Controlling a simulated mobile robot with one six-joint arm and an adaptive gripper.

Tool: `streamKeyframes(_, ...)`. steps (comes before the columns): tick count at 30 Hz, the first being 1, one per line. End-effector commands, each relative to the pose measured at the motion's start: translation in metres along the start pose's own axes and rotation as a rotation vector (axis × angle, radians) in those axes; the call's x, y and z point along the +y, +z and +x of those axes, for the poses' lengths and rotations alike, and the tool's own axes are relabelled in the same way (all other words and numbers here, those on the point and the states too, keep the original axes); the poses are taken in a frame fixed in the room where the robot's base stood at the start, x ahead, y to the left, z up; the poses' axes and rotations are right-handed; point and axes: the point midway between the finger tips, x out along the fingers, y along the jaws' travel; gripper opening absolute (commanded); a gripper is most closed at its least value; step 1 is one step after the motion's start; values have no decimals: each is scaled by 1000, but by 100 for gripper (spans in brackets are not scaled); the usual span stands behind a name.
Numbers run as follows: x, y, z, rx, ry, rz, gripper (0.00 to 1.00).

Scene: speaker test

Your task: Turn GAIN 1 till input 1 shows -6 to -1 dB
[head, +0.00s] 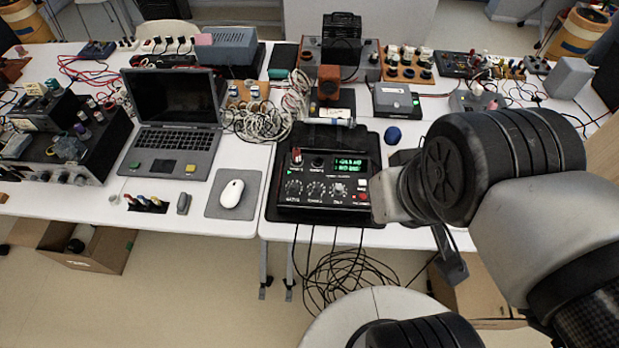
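The black audio box (277,208) stands on a dark mat at the front edge of the right table. Its front panel has a row of three knobs; the leftmost knob (293,188) looks like GAIN 1, though the labels are too small to read surely. Its lit green display (350,167) shows two lines, with digits too blurred to read for certain. My arm comes in from the right and its wrist covers the area right of the box. A dark part that seems to be my gripper (453,268) hangs below the wrist, apart from the knobs; its fingers are mostly hidden.
A white mouse (232,194) on a grey pad and an open laptop (172,125) are to the left. A blue ball-like object (393,135) lies behind the box. Black cables (345,280) hang below the front edge. Electronics crowd the back.

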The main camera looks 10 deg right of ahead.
Motion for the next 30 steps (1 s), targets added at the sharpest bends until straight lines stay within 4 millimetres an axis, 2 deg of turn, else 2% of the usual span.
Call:
streamKeyframes(27, 0, 0, 0, 0, 0, 0, 0)
streamKeyframes(30, 0, -2, 0, -3, -1, -6, 6)
